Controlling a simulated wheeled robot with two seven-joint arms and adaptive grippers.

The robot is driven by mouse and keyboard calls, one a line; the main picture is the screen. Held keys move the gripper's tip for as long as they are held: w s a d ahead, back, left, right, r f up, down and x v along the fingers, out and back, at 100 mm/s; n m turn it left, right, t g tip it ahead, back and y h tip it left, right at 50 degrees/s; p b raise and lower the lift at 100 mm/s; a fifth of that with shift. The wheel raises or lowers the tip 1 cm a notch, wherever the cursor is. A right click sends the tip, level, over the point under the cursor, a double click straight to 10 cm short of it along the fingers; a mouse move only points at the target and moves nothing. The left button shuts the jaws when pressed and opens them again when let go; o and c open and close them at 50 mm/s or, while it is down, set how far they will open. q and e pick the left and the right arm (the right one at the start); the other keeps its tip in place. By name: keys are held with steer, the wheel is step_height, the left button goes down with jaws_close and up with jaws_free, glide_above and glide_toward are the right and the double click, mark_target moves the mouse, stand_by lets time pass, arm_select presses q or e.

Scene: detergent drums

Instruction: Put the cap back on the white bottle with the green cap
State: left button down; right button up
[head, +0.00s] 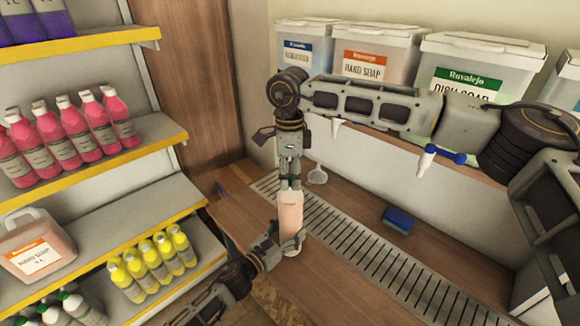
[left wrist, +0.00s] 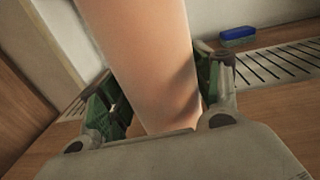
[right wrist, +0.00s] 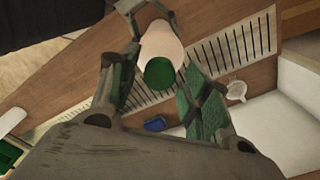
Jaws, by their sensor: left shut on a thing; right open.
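The bottle (head: 291,215), pale pink with its contents, stands upright at the near edge of the wooden counter. My left gripper (head: 286,246) is shut on its lower part; the left wrist view shows both fingers beside the bottle (left wrist: 150,60). A green cap (right wrist: 160,73) sits at the bottle's top in the right wrist view; whether it is screwed tight cannot be told. My right gripper (head: 291,182) points down right above the bottle. It is open, with its fingers on either side of the cap, apart from it.
A slotted drain grate (head: 370,265) runs along the counter. A blue sponge (head: 398,220) and a small clear funnel (head: 317,176) lie behind the bottle. Large soap drums (head: 373,50) with taps stand on a shelf at the back. Shelves of bottles (head: 60,135) stand at left.

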steer(key=shift+f, duration=0.2)
jaws_close()
stand_by(0.3)
steer(key=shift+o, duration=0.4)
jaws_free()
steer(key=shift+r, duration=0.1)
step_height(320, 180, up, 12)
stand_by(0.6)
arm_select(q)
steer(key=shift+c, duration=1.2)
jaws_free()
